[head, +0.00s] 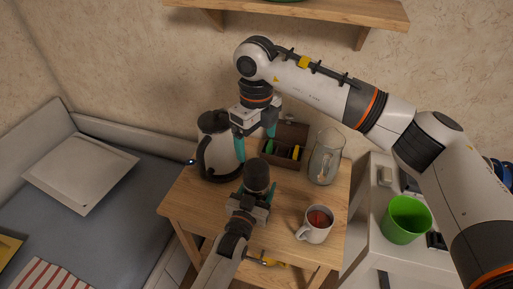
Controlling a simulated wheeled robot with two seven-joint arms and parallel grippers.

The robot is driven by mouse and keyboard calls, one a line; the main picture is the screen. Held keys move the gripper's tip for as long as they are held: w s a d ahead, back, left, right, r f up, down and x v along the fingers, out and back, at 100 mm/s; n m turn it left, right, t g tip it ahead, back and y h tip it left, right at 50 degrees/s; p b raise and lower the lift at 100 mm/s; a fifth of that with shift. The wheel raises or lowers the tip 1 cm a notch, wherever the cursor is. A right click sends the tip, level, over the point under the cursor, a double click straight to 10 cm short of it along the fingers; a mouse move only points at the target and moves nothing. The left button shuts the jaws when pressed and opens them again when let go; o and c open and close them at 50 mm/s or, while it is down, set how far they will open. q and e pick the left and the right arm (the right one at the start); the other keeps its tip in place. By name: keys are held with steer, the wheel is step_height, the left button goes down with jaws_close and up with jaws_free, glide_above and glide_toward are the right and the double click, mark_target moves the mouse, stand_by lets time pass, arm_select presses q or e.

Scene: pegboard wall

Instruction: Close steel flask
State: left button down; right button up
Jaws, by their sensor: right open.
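A dark, rounded cylinder, which I take to be the steel flask (257,174), stands up from my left gripper (254,192) over the front of the wooden table. The teal fingers lie on both sides of it, and the gripper appears shut on it. Its lower part is hidden, and I cannot tell whether its dark top is a separate lid. My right gripper (256,142) hangs above and behind the flask, pointing down. Its teal fingers are apart with nothing seen between them.
On the wooden table (190,205) stand a grey-black kettle (220,153) at left, an open brown box (291,132) behind, a glass jug (325,158) and a mug of red-brown drink (316,225) at right. A green cup (405,218) stands on a white side table. A shelf (340,10) hangs above.

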steer(key=shift+r, duration=0.1)
arm_select(q)
steer(key=shift+c, duration=1.2)
jaws_free()
steer(key=v, duration=1.2)
arm_select(e)
steer(key=shift+f, duration=0.2)
